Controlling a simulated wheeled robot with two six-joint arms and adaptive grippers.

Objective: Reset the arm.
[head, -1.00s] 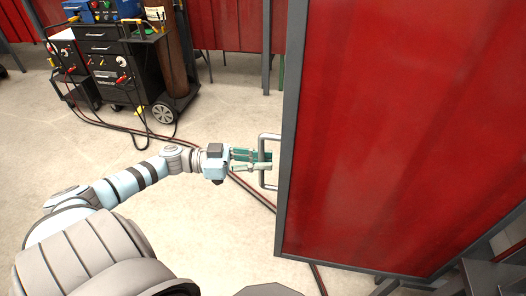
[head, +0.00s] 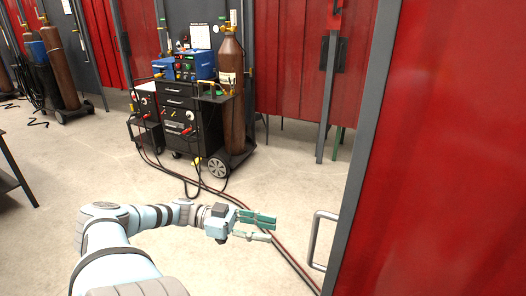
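My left arm comes in from the lower left of the head view. Its gripper (head: 272,227) points right, with its two green fingers spread apart and nothing between them. A grey metal handle (head: 318,240) on the frame of a red curtained panel (head: 450,160) is to the right of the fingertips, with a gap of floor showing between. My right gripper is not in view.
A black welding cart (head: 185,115) with a brown gas cylinder (head: 231,90) stands at the back centre. Cables (head: 285,255) run across the floor. A dark table (head: 15,175) is at the left edge.

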